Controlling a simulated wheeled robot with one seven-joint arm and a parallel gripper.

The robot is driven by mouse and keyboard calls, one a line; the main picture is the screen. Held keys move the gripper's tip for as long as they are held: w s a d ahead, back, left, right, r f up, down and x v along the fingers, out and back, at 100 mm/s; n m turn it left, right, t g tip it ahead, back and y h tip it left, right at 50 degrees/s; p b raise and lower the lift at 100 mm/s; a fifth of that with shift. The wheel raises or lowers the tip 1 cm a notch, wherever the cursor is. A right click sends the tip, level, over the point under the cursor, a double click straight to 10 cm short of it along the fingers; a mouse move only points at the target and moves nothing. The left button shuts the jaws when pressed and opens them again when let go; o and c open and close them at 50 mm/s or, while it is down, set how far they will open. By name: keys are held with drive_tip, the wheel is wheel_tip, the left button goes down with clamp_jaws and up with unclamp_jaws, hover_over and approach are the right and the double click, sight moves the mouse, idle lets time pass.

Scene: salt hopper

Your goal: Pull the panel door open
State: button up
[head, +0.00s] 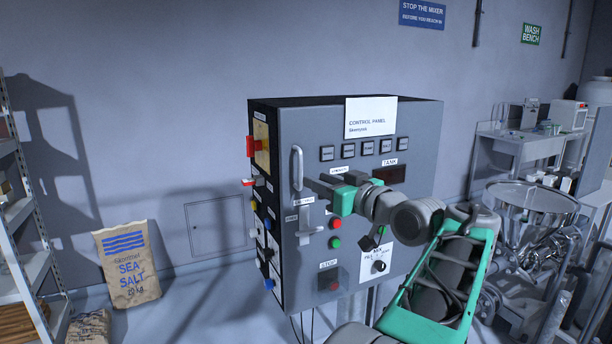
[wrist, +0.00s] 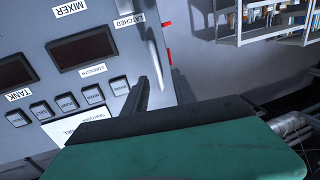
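The panel door (head: 345,136) is the grey front of the control panel and looks shut against its box; its front also fills the left of the wrist view (wrist: 35,50). A pale vertical bar handle (head: 297,168) stands at the door's left edge. In the wrist view the handle (wrist: 153,45) runs down toward the space between my fingers. My gripper (head: 316,184) is open just right of the handle in the head view. I cannot tell whether a finger touches it. A latch lever (head: 306,232) sits below, under a label reading LATCHED (head: 303,202).
Red and other coloured switches (head: 252,147) stick out of the box's left side. A salt sack (head: 127,264) stands by the wall, beside a shelf rack (head: 25,220). A round metal vessel (head: 530,197) and a bench (head: 530,135) stand at the right.

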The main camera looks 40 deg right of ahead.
sight(301, 168)
drive_tip(key=w, duration=0.2)
drive_tip(key=w+p, duration=0.1)
drive_tip(key=w, duration=0.1)
drive_tip(key=w+d+r+p, duration=0.1)
drive_tip(key=w, duration=0.1)
drive_tip(key=shift+w, duration=0.2)
drive_tip(key=shift+w+d+f, duration=0.1)
drive_tip(key=shift+w, duration=0.15)
clamp_jaws()
idle(1.0)
